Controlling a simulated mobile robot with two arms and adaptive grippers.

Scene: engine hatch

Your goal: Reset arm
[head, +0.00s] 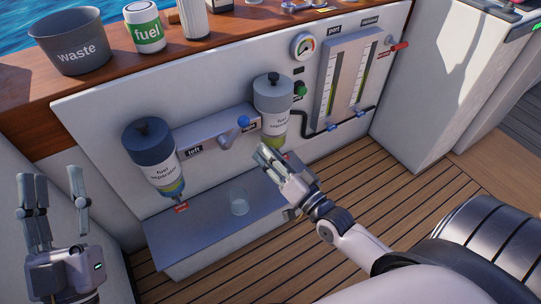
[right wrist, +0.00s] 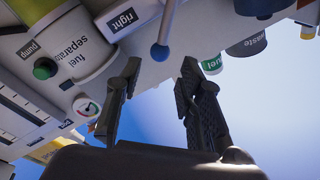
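My left gripper (head: 57,178) is at the lower left of the head view, fingers up and apart, with nothing between them. My right gripper (head: 266,157) is just below the right fuel separator (head: 273,97). In the right wrist view, the right gripper (right wrist: 160,72) has its fingers apart and empty. A lever with a blue knob (right wrist: 160,52) shows beyond the gap; I cannot tell its distance from the fingers. The same blue knob (head: 243,121) is beside the "right" label in the head view. The left fuel separator (head: 152,157) stands by the "left" label.
A clear cup (head: 238,202) stands on the grey step (head: 208,232) below the separators. A waste bucket (head: 70,45) and a fuel can (head: 146,28) stand on the wooden ledge. Gauges (head: 345,80) are on the panel's right. The plank deck (head: 420,190) is open at right.

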